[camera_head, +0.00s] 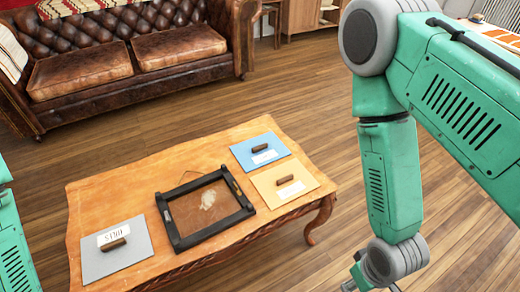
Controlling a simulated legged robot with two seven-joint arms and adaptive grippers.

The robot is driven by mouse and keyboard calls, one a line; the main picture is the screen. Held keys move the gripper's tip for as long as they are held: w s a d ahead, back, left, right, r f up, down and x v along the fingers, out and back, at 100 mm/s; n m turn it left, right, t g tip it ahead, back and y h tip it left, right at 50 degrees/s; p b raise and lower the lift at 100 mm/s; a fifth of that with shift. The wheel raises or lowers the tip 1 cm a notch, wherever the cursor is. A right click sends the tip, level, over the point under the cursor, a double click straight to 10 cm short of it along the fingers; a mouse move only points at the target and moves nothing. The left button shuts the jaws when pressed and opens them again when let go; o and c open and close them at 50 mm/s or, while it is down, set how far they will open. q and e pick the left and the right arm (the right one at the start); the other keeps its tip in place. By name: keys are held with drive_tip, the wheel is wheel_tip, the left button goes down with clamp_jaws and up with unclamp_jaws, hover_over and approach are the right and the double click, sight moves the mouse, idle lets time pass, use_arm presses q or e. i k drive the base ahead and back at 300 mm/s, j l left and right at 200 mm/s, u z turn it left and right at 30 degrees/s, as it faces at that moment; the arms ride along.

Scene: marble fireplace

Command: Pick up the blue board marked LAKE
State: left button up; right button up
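The blue board (244,151) lies flat at the back right corner of the wooden table. It carries a brown block handle (260,148) and a white label (264,157) whose text is too small to read. My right gripper (360,282) shows only in part at the bottom edge, to the right of the table and apart from the blue board. Its fingertips are cut off, so its opening is unclear. My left arm shows at the left edge, and its gripper is out of view.
On the table (150,173), a yellow board (268,190) lies right in front of the blue one. A black frame (176,239) lies in the middle and a grey board (135,263) at front left. A leather sofa (120,60) stands behind. Wooden floor is clear on the right.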

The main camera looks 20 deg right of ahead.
sight(258, 152)
drive_tip(key=i+l+z, duration=0.2)
drive_tip(key=z, duration=0.2)
drive_tip(key=i+l+z, duration=0.2)
drive_tip(key=z, duration=0.2)
drive_tip(key=i+z, duration=0.4)
drive_tip(key=k+l, duration=0.05)
